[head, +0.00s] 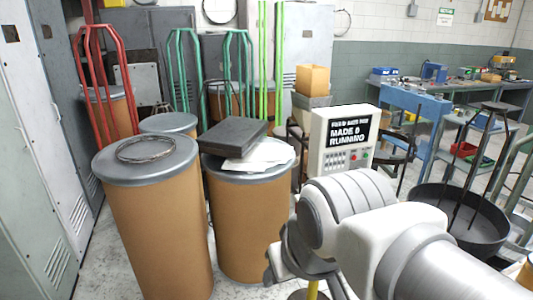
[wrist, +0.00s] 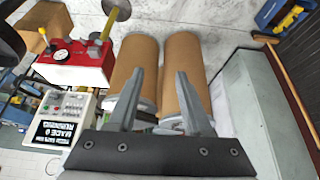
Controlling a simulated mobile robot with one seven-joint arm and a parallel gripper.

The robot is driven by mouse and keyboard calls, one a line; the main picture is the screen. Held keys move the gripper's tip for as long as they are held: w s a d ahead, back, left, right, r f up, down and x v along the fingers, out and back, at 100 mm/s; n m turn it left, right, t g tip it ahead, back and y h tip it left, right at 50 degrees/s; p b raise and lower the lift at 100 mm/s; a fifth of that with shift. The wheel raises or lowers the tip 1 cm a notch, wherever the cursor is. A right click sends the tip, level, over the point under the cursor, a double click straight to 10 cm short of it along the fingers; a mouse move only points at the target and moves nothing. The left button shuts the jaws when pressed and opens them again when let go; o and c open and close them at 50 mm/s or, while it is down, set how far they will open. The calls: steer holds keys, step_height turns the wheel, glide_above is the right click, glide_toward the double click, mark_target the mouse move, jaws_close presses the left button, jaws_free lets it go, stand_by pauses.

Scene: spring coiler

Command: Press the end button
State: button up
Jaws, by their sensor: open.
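A pale control box (head: 320,128) with a black "MADE & RUNNING" sign (head: 347,131) stands right of centre in the head view. Small coloured buttons (head: 340,160) sit below the sign; which one is the end button I cannot tell. In the wrist view the box (wrist: 88,103) appears inverted at the left, with its buttons above the sign. My gripper (wrist: 160,74) is open and empty, to the right of the box in that view and apart from its buttons. In the head view my arm covers the lower right and the fingertips cannot be made out.
Brown drums (head: 155,225) with grey lids stand at the left and centre; one bears a wire coil (head: 146,150), another a dark case (head: 233,136). A red device (wrist: 72,65) is beside the box in the wrist view. A dark round pan (head: 462,225) is at right.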

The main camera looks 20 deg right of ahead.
jaws_close()
stand_by(1.6)
